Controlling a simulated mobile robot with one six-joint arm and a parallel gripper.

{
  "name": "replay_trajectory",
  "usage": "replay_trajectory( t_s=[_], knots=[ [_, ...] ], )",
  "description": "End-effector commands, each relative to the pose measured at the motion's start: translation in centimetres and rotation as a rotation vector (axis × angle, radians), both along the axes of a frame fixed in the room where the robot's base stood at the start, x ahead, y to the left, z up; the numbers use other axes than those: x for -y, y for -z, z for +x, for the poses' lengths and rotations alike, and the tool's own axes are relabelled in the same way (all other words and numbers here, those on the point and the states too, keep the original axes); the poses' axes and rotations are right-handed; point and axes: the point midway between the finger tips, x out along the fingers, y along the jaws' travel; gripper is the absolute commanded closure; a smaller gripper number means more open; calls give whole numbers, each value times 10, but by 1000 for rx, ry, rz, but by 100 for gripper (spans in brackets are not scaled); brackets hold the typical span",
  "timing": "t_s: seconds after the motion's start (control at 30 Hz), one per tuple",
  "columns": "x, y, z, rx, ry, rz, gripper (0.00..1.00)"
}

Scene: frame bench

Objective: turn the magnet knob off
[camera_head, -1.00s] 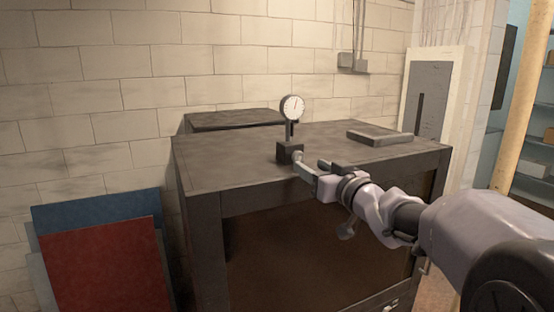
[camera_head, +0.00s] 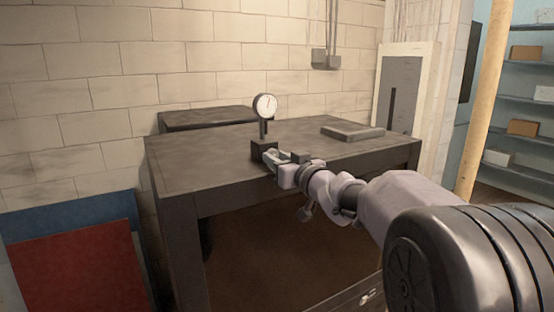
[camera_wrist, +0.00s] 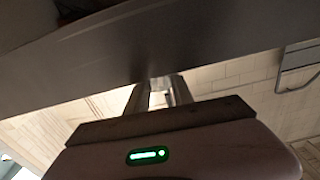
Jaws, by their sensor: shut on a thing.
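A dial gauge (camera_head: 265,106) stands upright on a dark block-shaped magnet base (camera_head: 262,149) near the front edge of the bench top. My gripper (camera_head: 272,157) reaches in from the right, with its fingertips against the base's right front side. It is shut on the magnet knob, which the fingers hide. In the wrist view my gripper's fingers (camera_wrist: 161,92) point up, close together, against a large dark surface. The knob cannot be made out there, and its angle cannot be read.
The dark bench (camera_head: 200,170) has an overhanging top. A flat grey plate (camera_head: 352,132) lies at its back right. Red (camera_head: 80,265) and blue (camera_head: 75,212) panels lean at the left. Shelves (camera_head: 525,92) stand at the far right. The bench top left of the gauge is clear.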

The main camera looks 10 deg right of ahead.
Motion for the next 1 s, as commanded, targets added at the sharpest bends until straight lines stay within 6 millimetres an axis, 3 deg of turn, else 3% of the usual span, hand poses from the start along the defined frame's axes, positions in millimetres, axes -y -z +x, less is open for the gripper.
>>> replay_trajectory(
  t_s=[0.2, 0.47, 0.5, 0.6, 1.0],
  knots=[
    [1, 2, 0, 74, 0, -220, 100],
    [1, 0, 0, 81, 0, -244, 100],
    [1, 0, 0, 81, 0, -244, 68],
    [1, 0, 0, 80, 0, -243, 50],
    [4, 0, -8, 80, 1, -243, 50]
  ],
)
